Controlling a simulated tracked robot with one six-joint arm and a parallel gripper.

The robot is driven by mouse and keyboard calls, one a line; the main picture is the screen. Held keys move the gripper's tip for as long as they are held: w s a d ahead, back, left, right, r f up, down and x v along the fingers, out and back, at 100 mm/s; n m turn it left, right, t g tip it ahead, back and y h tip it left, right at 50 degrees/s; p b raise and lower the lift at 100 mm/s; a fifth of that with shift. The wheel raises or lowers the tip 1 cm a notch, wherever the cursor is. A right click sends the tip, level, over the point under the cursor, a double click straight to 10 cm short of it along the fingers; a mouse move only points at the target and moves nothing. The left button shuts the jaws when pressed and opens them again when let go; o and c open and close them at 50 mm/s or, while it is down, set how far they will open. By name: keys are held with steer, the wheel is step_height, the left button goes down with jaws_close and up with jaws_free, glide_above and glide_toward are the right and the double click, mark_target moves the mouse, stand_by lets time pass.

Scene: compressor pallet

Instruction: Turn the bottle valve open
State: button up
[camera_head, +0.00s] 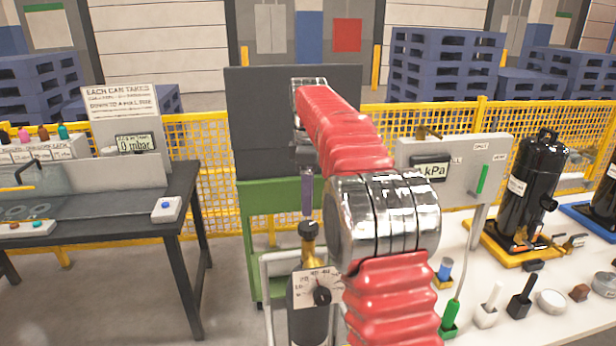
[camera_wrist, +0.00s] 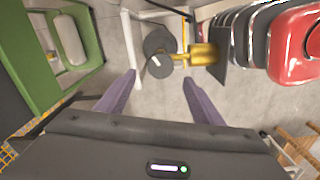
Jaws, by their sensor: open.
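The bottle (camera_head: 308,322) is a dark cylinder in a light tubular frame, with a brass valve (camera_head: 311,252) and a black valve knob (camera_head: 308,229) on top. A dial card with a black pointer knob (camera_head: 322,296) is in front of it. My gripper (camera_head: 307,212) points down just above the valve knob. In the wrist view my gripper (camera_wrist: 158,77) is open, its two purple fingers apart with nothing between them. Dark round parts, one with a white mark (camera_wrist: 160,66), and brass fittings (camera_wrist: 205,54) show just beyond the fingertips. My arm hides part of the bottle's right side.
A green cabinet (camera_head: 262,205) stands close behind the bottle. On the right, a white table (camera_head: 545,300) holds a kPa panel (camera_head: 462,165), a black compressor (camera_head: 532,185) and several small items. A dark bench (camera_head: 110,200) is on the left. Yellow fencing (camera_head: 215,180) runs behind.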

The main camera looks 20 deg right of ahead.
steer(key=shift+r, duration=2.75)
